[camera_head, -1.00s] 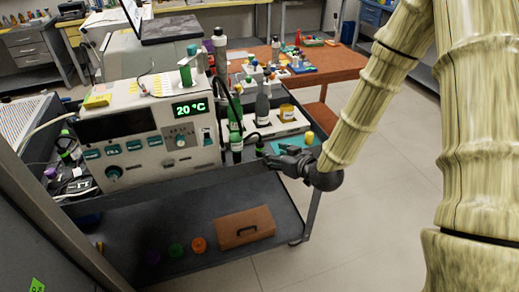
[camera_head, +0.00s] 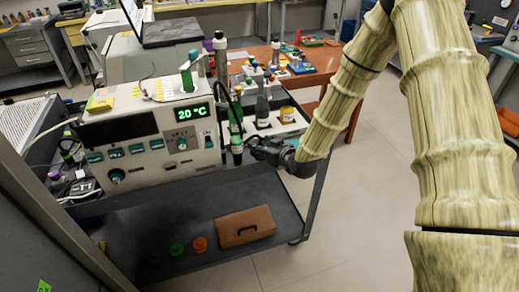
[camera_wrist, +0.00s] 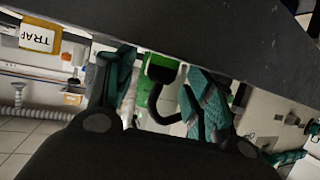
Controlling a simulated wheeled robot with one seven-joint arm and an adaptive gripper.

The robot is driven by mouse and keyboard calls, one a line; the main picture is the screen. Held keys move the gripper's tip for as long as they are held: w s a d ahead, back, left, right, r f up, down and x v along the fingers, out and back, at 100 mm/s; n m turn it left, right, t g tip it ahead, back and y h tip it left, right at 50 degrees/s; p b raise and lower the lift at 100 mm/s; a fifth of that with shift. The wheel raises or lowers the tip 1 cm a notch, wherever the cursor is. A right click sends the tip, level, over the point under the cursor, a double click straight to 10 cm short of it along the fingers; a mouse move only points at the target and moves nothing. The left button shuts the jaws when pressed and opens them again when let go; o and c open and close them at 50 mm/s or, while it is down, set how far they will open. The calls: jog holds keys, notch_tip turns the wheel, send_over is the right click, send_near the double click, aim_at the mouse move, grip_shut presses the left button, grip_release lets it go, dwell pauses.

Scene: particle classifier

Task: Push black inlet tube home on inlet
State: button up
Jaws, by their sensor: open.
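The black tube (camera_head: 229,98) curves down from the white instrument (camera_head: 150,140) toward a dark bottle with a green band (camera_head: 237,150). In the wrist view a bent piece of black tube (camera_wrist: 164,98) shows between my fingers, in front of a green part (camera_wrist: 147,82). My gripper (camera_head: 256,147) is just right of the dark bottle at the cart's front edge. In the wrist view my gripper (camera_wrist: 160,95) is open, its teal pads apart on either side of the tube. I cannot tell whether the pads touch it. The inlet is not clearly made out.
A dark cart rim (camera_wrist: 200,40) crosses close in the wrist view. A grey bottle (camera_head: 262,110) and a yellow jar (camera_head: 287,114) stand behind my gripper. A brown case (camera_head: 246,226) lies on the lower shelf. The floor right of the cart is clear.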

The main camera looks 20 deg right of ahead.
jog(key=shift+w+a+f, duration=0.2)
jog(key=shift+w+f, duration=0.1)
jog(key=shift+w, duration=0.35)
jog(key=c, duration=1.1)
jog(key=shift+o, duration=0.2)
jog(key=shift+r, duration=0.15)
